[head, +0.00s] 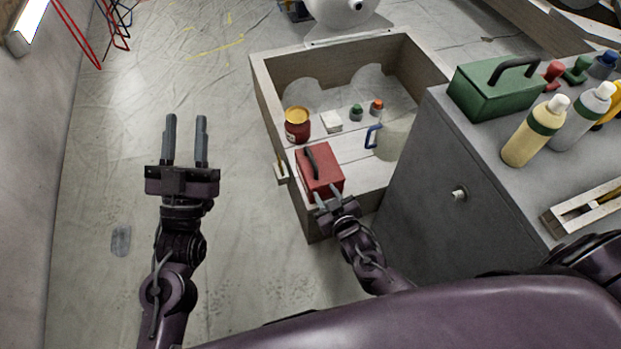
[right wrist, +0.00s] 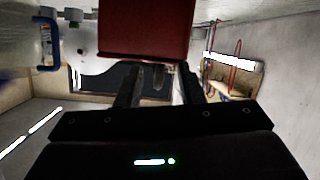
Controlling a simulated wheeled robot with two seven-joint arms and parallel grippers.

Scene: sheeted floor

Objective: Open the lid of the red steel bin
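The red steel bin (head: 320,171) is a small red box with a black handle on top. It sits at the near end of the wooden crate (head: 262,98), and its lid looks closed. My right gripper (head: 328,197) is at the bin's near side, with its two fingers apart at the lower front edge. In the right wrist view the bin (right wrist: 143,30) fills the top middle, just beyond the fingers (right wrist: 160,90); whether they touch it I cannot tell. My left gripper (head: 186,138) is open and empty over the floor, left of the crate.
The crate also holds a red jar with a yellow lid (head: 297,124), a white block (head: 331,121), small bottles (head: 376,106) and a blue-handled jug (head: 392,140). A grey cabinet (head: 440,190) stands right, carrying a green box (head: 497,88) and bottles (head: 534,132).

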